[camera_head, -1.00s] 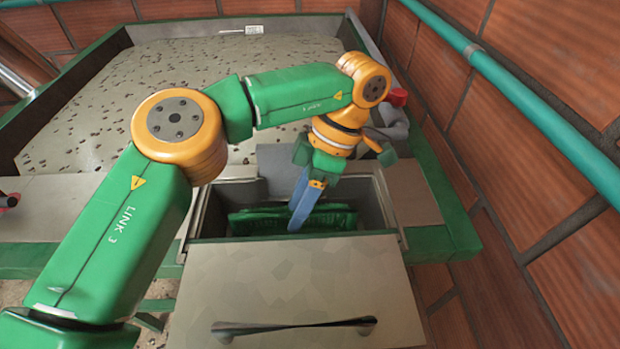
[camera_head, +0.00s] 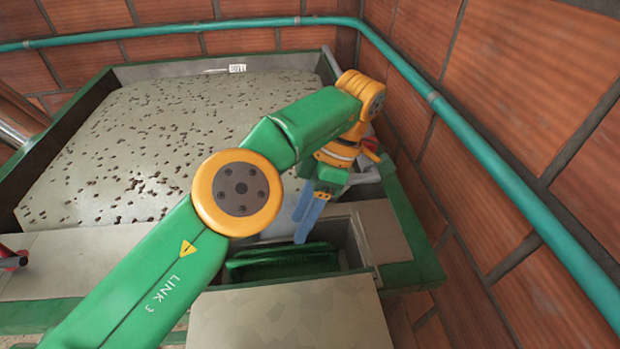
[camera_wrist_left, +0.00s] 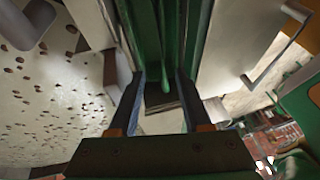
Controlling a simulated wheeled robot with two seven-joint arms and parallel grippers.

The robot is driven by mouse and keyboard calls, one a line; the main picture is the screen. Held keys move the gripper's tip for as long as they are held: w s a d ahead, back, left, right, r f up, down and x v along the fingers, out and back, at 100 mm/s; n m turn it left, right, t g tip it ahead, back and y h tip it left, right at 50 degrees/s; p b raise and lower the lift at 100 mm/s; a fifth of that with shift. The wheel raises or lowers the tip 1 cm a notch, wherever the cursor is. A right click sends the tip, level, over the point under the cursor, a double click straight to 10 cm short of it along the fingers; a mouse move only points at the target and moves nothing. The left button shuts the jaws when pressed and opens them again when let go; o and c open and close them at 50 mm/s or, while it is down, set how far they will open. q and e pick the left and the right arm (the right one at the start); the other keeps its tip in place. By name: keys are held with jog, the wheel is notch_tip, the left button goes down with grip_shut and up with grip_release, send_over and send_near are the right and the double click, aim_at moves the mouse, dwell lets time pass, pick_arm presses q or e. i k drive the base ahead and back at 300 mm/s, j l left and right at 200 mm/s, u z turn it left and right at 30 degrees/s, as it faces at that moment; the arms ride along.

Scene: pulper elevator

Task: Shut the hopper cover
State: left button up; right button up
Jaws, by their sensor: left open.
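The hopper (camera_head: 360,246) is a grey box with an uncovered rectangular mouth and green ribbed parts inside. A pale flat panel (camera_head: 305,318), which looks like the hopper cover, lies on the near side of the mouth, its lower part cut off by the picture edge. My left gripper (camera_head: 308,218) is open and empty, its blue fingers pointing down over the far rim of the mouth. In the left wrist view, the left gripper (camera_wrist_left: 162,92) shows its two fingers apart, with green parts beyond them. My right gripper is not in view.
A wide pale tray (camera_head: 150,140) with scattered dark beans lies behind the hopper. A teal pipe (camera_head: 450,115) runs along the brick wall (camera_head: 540,90) close to my left arm's right side. A red knob (camera_head: 371,146) sits beside the wrist.

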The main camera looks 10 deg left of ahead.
aim_at(346, 312)
jog(key=k+j, duration=1.1)
jog(key=k, duration=0.2)
